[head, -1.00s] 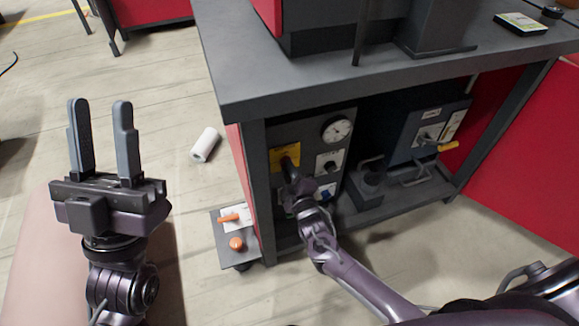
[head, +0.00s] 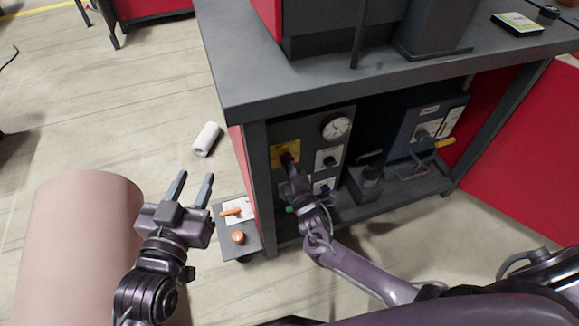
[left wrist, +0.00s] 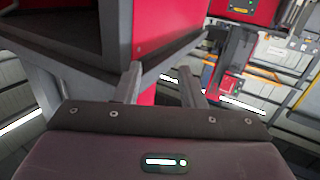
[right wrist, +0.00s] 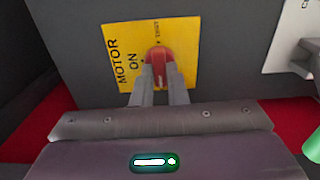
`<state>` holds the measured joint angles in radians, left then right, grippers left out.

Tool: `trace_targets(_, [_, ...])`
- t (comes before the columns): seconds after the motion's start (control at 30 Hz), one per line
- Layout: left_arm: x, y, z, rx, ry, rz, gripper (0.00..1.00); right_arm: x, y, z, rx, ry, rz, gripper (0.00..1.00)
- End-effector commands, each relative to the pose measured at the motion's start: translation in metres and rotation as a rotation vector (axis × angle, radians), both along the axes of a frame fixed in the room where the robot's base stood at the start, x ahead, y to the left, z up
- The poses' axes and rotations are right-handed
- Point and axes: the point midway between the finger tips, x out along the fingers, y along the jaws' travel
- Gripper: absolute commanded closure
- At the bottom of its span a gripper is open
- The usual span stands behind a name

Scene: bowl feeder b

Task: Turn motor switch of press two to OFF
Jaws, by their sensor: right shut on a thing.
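The motor switch is a red knob (right wrist: 159,63) on a yellow plate (right wrist: 122,68) lettered MOTOR and ON, tilted in the right wrist view. The plate also shows on the grey panel under the bench in the head view (head: 279,153). My right gripper (head: 290,166) reaches the panel there and hides most of the knob. In the right wrist view its fingers (right wrist: 159,78) are shut on the knob. My left gripper (head: 193,183) is open and empty, left of the bench leg in the head view. Its fingers are apart in the left wrist view (left wrist: 158,78).
A dial gauge (head: 336,128) and smaller switches share the panel. A blue box (head: 433,120) with a yellow-handled lever stands to the right. A low grey box with an orange switch (head: 231,211) is near my left gripper. A white roll (head: 206,139) lies on the floor.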

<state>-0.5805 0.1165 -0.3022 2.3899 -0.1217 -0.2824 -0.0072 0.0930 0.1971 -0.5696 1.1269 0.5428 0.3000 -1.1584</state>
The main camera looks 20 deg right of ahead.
Motion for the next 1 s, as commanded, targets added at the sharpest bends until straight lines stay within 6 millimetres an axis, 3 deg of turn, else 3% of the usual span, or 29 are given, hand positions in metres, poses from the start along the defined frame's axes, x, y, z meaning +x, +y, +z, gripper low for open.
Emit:
trace_targets(0.3, [0.000, 0.000, -0.001, 0.001, 0.003, 0.000, 0.64, 0.001, 0.001, 0.001, -0.004, -0.002, 0.001, 1.00])
trace_targets(0.33, [0.000, 0.000, -0.001, 0.001, 0.003, 0.000, 0.64, 0.001, 0.001, 0.001, -0.004, -0.002, 0.001, 0.86])
trace_targets(0.5, [0.000, 0.000, -0.001, 0.001, 0.003, -0.001, 0.64, 0.000, 0.001, 0.001, -0.003, -0.001, 0.001, 0.65])
trace_targets(0.87, [0.000, 0.000, -0.001, 0.002, 0.008, -0.001, 0.64, -0.002, 0.000, 0.000, -0.002, 0.001, 0.000, 0.65])
trace_targets(1.0, [-0.006, 0.001, -0.024, 0.043, 0.107, -0.005, 0.64, -0.010, 0.000, 0.000, -0.002, 0.001, 0.001, 0.65])
